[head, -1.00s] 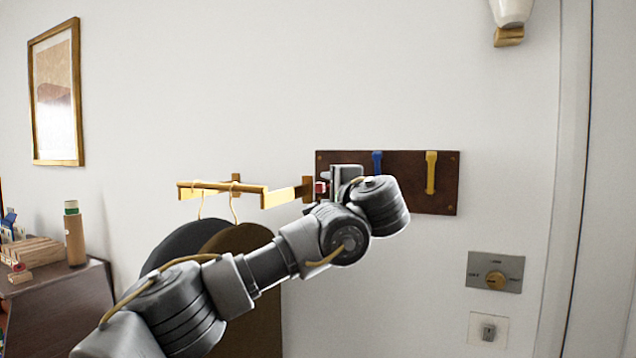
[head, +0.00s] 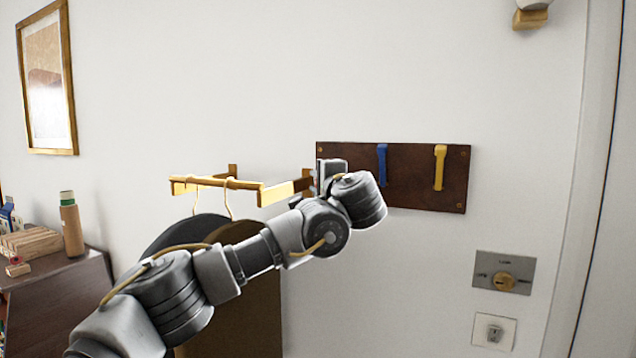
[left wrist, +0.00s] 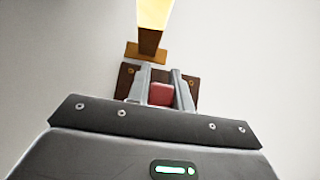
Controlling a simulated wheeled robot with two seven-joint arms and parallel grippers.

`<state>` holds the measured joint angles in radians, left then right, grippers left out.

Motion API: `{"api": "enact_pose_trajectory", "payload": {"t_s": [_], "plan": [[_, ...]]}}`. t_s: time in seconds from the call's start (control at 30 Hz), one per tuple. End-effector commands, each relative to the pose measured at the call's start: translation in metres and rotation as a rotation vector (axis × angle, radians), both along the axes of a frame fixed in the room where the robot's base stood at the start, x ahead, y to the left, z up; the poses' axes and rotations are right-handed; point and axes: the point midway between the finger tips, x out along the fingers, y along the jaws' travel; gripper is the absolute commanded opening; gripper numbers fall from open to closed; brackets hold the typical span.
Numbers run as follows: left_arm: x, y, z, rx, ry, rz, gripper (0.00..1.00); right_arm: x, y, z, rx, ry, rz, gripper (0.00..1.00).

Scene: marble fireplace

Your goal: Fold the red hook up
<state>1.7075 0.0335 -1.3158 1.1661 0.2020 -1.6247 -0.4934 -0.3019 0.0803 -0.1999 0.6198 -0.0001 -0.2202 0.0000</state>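The dark brown board (head: 410,195) on the wall carries a blue hook (head: 382,165) and a yellow hook (head: 440,167). My left gripper (head: 331,178) is at the board's left end and hides that part in the head view. In the left wrist view, the red hook (left wrist: 161,94) shows between the two fingers of my left gripper (left wrist: 162,85), one on each side. The red fills the narrow gap. I cannot tell whether the fingers press on it. The hook's tilt is unclear. My right gripper is not in view.
A brass rail (head: 217,185) with hangers stands out from the wall just left of the board. A dark cabinet (head: 60,300) is at the lower left. A metal dial plate (head: 503,272) and a switch (head: 494,332) are at the lower right.

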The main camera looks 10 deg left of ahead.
Motion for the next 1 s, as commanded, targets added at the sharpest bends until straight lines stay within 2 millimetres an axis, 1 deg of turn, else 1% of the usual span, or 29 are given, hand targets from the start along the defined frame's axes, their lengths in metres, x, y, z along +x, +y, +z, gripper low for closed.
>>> {"api": "enact_pose_trajectory", "payload": {"t_s": [0.03,0.13,0.4,0.57,0.77,1.0], "plan": [[0.0,-0.001,0.0,0.001,0.0,-0.001,0.14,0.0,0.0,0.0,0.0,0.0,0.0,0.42],[0.0,-0.001,0.0,0.001,0.0,-0.002,0.0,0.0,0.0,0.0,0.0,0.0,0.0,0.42],[0.0,-0.002,0.0,0.001,0.004,-0.002,0.0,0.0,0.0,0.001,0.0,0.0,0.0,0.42],[0.0,-0.002,0.004,0.011,0.037,-0.003,0.0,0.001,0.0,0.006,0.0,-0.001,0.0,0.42],[0.002,-0.003,0.014,0.045,0.143,-0.003,0.0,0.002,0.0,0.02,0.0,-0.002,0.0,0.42],[0.006,-0.004,0.029,0.101,0.317,-0.003,0.0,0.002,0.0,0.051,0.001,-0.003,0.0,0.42]]}}
